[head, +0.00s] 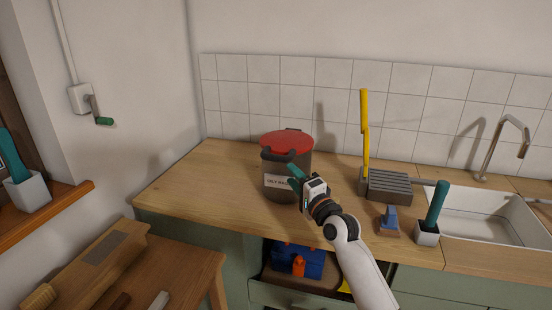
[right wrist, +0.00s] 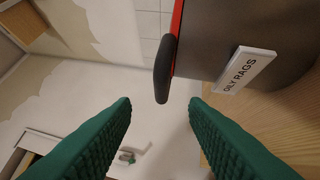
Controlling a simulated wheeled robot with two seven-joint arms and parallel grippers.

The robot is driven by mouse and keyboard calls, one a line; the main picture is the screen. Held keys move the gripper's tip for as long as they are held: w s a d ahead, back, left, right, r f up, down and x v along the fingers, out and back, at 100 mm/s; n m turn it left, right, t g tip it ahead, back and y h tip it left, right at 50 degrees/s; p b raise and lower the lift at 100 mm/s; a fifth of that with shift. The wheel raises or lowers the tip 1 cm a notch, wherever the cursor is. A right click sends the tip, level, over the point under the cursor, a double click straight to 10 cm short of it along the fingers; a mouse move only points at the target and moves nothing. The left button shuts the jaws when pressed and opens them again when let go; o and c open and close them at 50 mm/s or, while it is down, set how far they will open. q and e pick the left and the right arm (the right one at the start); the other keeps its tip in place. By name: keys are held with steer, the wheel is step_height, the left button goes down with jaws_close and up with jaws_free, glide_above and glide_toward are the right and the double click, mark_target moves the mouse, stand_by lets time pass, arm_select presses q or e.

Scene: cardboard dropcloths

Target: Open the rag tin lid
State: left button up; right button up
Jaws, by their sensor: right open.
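The rag tin (head: 276,186) is a dark grey can on the wooden counter, with a white label. Its red lid (head: 287,141) lies shut on top. A dark lid handle (head: 276,156) sticks out at the front rim. In the right wrist view the label on the tin (right wrist: 205,50) reads "OILY RAGS", and the handle (right wrist: 164,70) hangs in line with the gap between my fingertips. My right gripper (head: 293,178) is open, with green fingers, in front of the tin; it also shows in the right wrist view (right wrist: 160,104). I see no contact with the handle. My left gripper is out of view.
A grey slotted block (head: 388,186) with a yellow upright piece (head: 364,130) stands right of the tin. Beyond are a blue-topped item (head: 389,220), a teal-handled tool in a cup (head: 427,234) and the sink (head: 480,216). Counter left of the tin is clear.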

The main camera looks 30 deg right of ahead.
mark_target(278, 161)
steer(key=w, duration=0.7)
steer(key=w+r, duration=0.1)
steer(key=w, duration=0.2)
steer(key=shift+w+d+r, duration=0.1)
steer(key=shift+w+d, duration=0.1)
jaws_close()
